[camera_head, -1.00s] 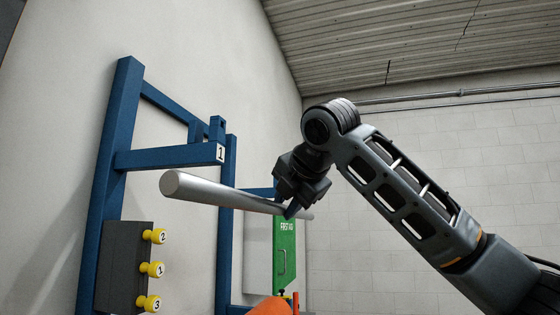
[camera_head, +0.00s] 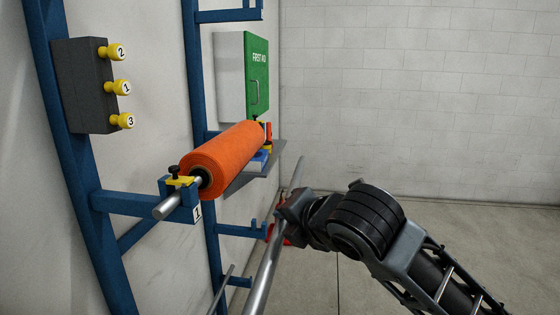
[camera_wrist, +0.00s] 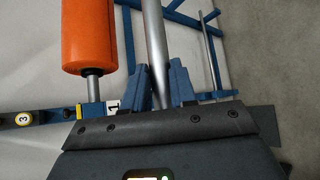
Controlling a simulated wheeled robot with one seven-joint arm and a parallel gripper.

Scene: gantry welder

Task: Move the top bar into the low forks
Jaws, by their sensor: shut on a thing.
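The grey metal bar (camera_head: 264,272) is off the rack, out in front of it and tilted in the head view. My gripper (camera_head: 284,212) is shut around it part-way along its length. In the wrist view the bar (camera_wrist: 154,40) runs between the two blue fingers (camera_wrist: 160,86). Low blue rack arms with upturned ends (camera_head: 240,230) stick out from the wall, left of the bar and below the orange roll. The bar's near end is cut off by the picture's bottom edge.
An orange roll (camera_head: 222,160) on a rod sits in the middle arms under a yellow clamp (camera_head: 181,181). A knob box (camera_head: 86,86) and first-aid cabinet (camera_head: 257,75) are on the wall. Floor at right is clear.

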